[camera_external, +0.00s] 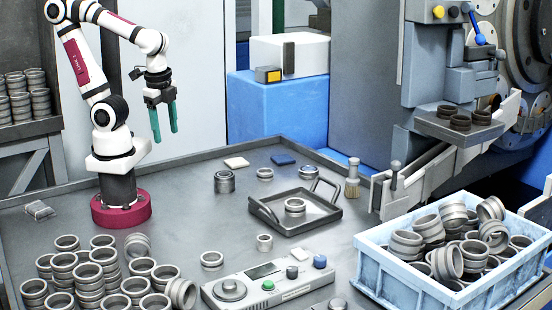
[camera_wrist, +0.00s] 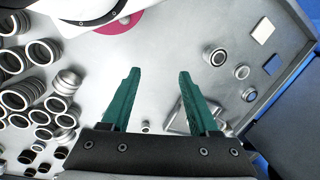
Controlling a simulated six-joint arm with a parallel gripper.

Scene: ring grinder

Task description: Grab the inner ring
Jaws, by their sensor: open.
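My gripper (camera_external: 166,137) is open and empty, high above the back left of the grey table, fingers pointing down. In the wrist view its green fingers (camera_wrist: 159,73) are spread with bare table between them. Several grey metal rings could be the inner ring; I cannot tell which. One ring (camera_external: 295,206) lies in the dark tray (camera_external: 322,216). A darker ring piece (camera_external: 224,182) and a flat ring (camera_external: 265,173) lie behind the tray; a small ring (camera_external: 264,242) and another ring (camera_external: 211,260) lie in front. In the wrist view a finger partly hides the tray.
Stacked rings (camera_external: 89,276) crowd the front left. A control box (camera_external: 262,284) stands at the front, and a blue crate (camera_external: 372,262) of rings at the right. A brush (camera_external: 352,178) stands near the back edge. The grinder (camera_external: 459,128) is at the right. Table below my gripper is clear.

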